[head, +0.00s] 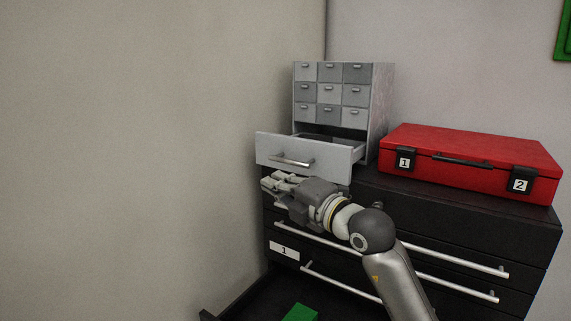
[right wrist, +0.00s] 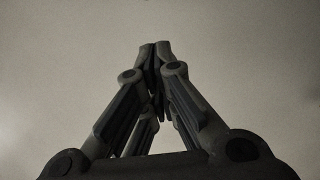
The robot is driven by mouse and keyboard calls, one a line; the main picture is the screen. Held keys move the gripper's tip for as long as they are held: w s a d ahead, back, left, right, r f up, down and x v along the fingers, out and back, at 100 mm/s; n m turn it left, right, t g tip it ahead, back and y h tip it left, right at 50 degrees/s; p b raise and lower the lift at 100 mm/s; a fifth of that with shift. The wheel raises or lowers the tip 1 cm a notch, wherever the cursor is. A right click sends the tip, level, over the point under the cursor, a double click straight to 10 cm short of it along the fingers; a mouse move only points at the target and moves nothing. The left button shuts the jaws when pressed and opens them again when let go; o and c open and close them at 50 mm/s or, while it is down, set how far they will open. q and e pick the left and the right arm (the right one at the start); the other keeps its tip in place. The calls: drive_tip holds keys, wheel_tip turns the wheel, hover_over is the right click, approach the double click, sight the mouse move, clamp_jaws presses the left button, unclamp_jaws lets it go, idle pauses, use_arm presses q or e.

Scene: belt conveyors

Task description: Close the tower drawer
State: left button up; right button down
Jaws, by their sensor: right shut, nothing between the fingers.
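The small grey tower (head: 379,100) of drawers stands on a black cabinet in the head view. Its wide bottom drawer (head: 330,160) is pulled out toward me, with a silver bar handle (head: 292,161) on its front. The small drawers above it look shut. My right gripper (head: 268,182) is just below and in front of the drawer front, pointing left. It looks apart from the drawer, though the gap is hard to judge. In the right wrist view the fingers (right wrist: 156,50) meet at the tips with nothing between them. My left gripper is not in view.
A red case (head: 470,150) with labels 1 and 2 lies on the black cabinet (head: 530,222), right of the tower. A low cabinet drawer is open at the bottom, with a green object (head: 300,313) inside. A bare wall (head: 130,150) is on the left.

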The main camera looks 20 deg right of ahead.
sight(304, 164)
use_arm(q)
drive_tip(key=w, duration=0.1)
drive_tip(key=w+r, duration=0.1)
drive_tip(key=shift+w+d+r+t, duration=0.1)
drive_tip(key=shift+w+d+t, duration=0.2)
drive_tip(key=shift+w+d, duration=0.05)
use_arm(e)
drive_tip(key=w+d+r, duration=0.1)
drive_tip(key=w+d, duration=0.6)
drive_tip(key=d, duration=0.1)
drive_tip(key=shift+w+d, duration=0.3)
drive_tip(key=shift+d, duration=0.05)
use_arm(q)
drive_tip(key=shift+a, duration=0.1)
use_arm(e)
drive_tip(key=shift+f, duration=0.15)
